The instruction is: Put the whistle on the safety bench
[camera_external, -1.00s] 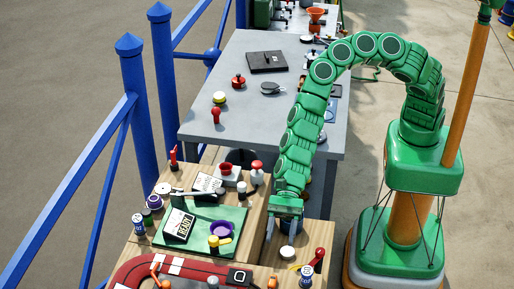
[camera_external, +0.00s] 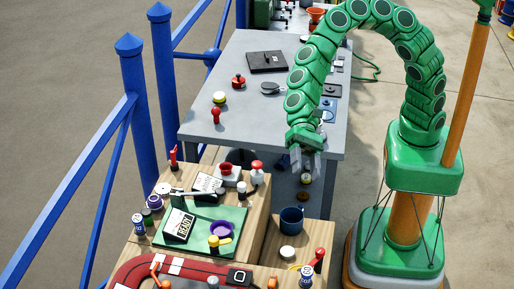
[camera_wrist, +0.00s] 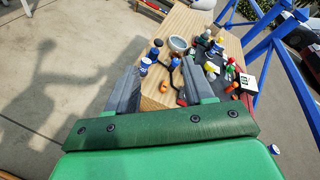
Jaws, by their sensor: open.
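My gripper (camera_external: 306,162) is open and empty, pointing down near the front right edge of the grey table. Its two fingers also frame the wooden bench in the wrist view (camera_wrist: 160,64). I cannot identify the whistle for certain. A small dark grey rounded object (camera_external: 271,88) lies on the grey table (camera_external: 250,135), too small to name. No label shows which surface is the safety bench; the candidates are the grey table and the wooden bench (camera_external: 318,235) in front of it.
A blue mug (camera_external: 291,220) and a white-topped round object (camera_external: 288,253) stand on the wooden bench's right part. A green mat (camera_external: 200,240) holds a purple ring (camera_external: 221,230) and other items. Blue railing posts (camera_external: 135,100) line the left side. The grey table's front middle is clear.

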